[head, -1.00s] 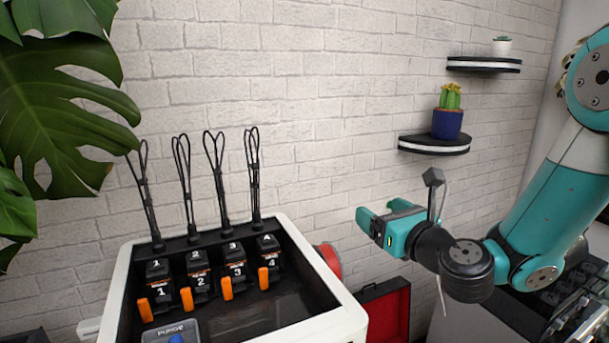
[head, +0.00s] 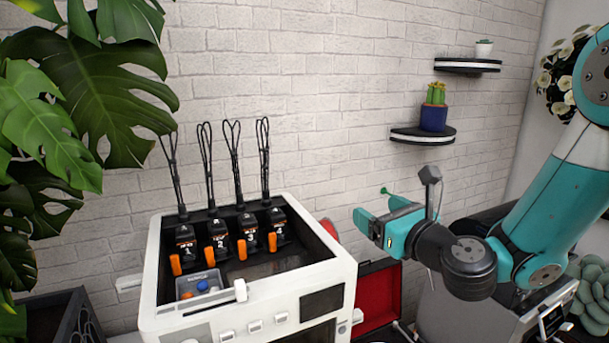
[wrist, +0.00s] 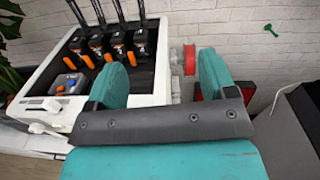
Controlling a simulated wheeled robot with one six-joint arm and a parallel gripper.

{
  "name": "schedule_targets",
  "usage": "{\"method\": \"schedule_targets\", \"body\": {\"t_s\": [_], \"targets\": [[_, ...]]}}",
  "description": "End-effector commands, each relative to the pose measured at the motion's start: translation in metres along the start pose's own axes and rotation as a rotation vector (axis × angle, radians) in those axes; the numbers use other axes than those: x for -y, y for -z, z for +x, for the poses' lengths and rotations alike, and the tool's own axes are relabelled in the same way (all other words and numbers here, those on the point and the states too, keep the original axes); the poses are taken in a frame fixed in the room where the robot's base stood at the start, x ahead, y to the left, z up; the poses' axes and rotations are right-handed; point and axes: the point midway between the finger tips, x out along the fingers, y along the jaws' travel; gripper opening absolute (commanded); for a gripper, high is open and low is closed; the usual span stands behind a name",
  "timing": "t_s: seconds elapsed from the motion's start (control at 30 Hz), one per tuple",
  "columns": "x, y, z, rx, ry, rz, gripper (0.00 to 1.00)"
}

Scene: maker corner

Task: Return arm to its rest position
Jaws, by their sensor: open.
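My gripper (head: 373,222) is at the right of the head view, raised in front of the brick wall. Its teal jaws are open and nothing is between them. My teal and black arm reaches in from the right edge.
The white machine (head: 250,297) with several numbered black modules stands left of my gripper. An open red-lined box (head: 378,300) lies below. Two wall shelves (head: 423,140) hold a cactus (head: 434,108) and a small pot. A leafy plant (head: 85,85) fills the left.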

Motion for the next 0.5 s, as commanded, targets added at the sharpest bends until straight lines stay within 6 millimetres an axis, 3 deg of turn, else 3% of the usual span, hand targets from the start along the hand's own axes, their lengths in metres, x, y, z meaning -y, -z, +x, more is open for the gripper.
{"method": "schedule_targets", "body": {"t_s": [0.27, 0.5], "targets": [[-0.039, 0.012, -0.007, -0.013, -0.173, -0.276, 0.77], [-0.088, 0.035, -0.029, -0.002, -0.42, -0.688, 0.77]]}}
